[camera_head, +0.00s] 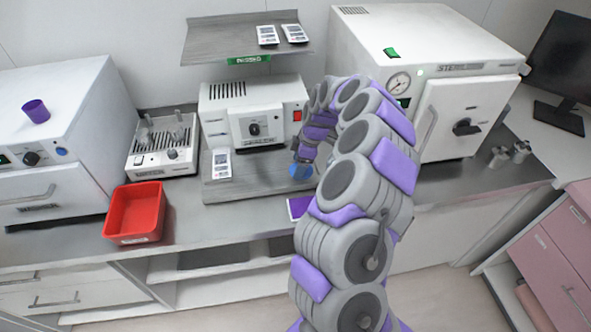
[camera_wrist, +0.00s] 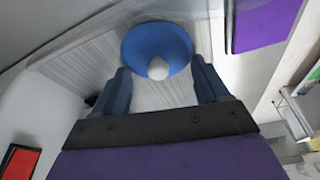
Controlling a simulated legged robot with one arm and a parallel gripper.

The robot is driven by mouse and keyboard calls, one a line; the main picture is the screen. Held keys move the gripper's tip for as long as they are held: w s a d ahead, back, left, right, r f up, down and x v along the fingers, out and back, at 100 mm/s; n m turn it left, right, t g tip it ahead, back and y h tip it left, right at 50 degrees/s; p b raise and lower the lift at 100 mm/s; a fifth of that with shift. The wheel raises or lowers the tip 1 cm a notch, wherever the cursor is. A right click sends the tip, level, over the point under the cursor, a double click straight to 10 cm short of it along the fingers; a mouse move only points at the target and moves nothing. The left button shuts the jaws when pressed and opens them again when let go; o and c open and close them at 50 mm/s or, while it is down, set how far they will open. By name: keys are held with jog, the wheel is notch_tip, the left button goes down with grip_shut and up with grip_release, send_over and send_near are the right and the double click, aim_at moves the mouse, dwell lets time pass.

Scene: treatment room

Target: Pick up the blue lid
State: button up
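The blue lid (camera_wrist: 146,38) is a round disc with a white knob (camera_wrist: 158,69) at its middle. In the head view the lid (camera_head: 301,172) shows small at the end of my arm, over the ribbed grey board on the counter. My gripper (camera_wrist: 160,64) is open, its two dark blue fingers spread on either side of the knob. The fingertips reach near the lid's rim; I cannot tell whether they touch it. In the head view my gripper (camera_head: 304,158) is partly hidden by my arm.
A purple-faced flat item (camera_head: 298,207) lies at the counter's front edge, near the lid. A sealing machine (camera_head: 255,112) stands behind, a white steriliser (camera_head: 430,70) behind right. A red tray (camera_head: 135,212) and a rack (camera_head: 162,145) are left. A shelf (camera_head: 245,38) hangs above.

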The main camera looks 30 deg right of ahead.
jog(key=shift+s+d+f, duration=0.1)
jog(key=shift+d+f, duration=0.05)
jog(key=shift+d, duration=0.25)
jog(key=c, duration=0.3)
jog(key=shift+a, duration=0.1)
jog(key=shift+c, duration=0.8)
jog(key=shift+s+a, duration=0.1)
jog(key=shift+a, duration=0.6)
jog(key=shift+c, duration=1.2)
jog(key=shift+d, duration=0.2)
